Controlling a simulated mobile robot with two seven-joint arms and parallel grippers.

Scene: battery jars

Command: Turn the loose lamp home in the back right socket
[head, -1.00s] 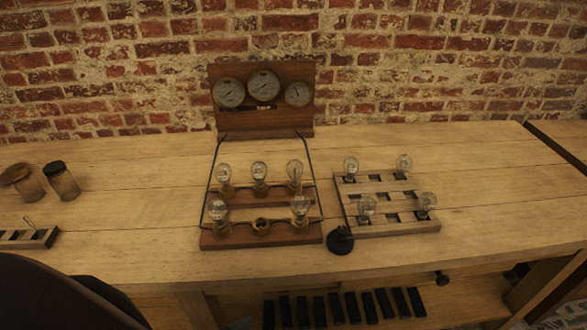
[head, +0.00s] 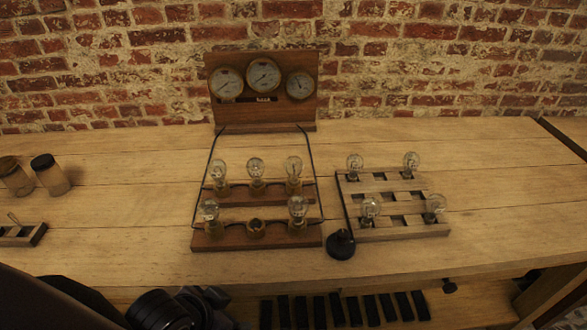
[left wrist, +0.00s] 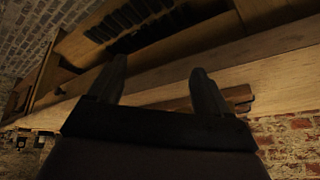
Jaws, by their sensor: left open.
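The lamp board (head: 208,242) stands on the bench with two rows of sockets. The back row holds three glass lamps; the lamp in the back right socket (head: 293,173) looks upright, and I cannot tell how far it is screwed in. The front row has a lamp at left (head: 210,214), an empty middle socket (head: 256,228) and a lamp at right (head: 297,211). My left gripper (head: 215,300) is low at the bottom edge of the head view, below the bench front. In the left wrist view its two fingers (left wrist: 155,82) are apart with nothing between them. My right gripper is not seen.
A wooden rack (head: 405,233) with several lamps stands right of the board, a black round knob (head: 341,245) between them. A panel of three gauges (head: 264,110) stands behind. Jars (head: 50,174) and a small tray (head: 22,236) are at left. Bench right is clear.

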